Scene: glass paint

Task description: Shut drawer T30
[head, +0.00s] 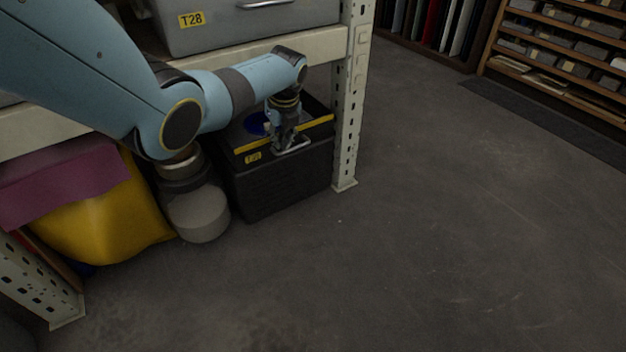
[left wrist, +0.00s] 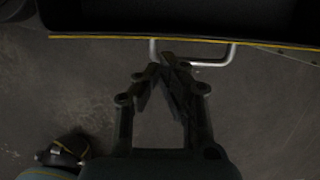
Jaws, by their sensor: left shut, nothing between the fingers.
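The drawer (head: 285,183) is a black box low under the shelf, beside the rack post. It has a yellow stripe along its top front edge and a small yellow label (head: 252,158), too small to read surely. It stands open, with its dark inside and a blue round thing (head: 255,123) showing. Its metal bar handle (head: 293,149) is on the front. My left gripper (head: 284,147) is shut and empty at the handle. In the left wrist view its fingertips (left wrist: 167,60) overlap the silver handle (left wrist: 233,52); I cannot tell whether they touch. My right gripper is not in view.
A grey drawer labelled T28 (head: 240,24) is on the shelf above. The pale rack post (head: 347,110) stands right of the open drawer. A grey canister (head: 200,216) and a yellow bag (head: 105,215) are to its left. The floor (head: 430,240) in front is clear.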

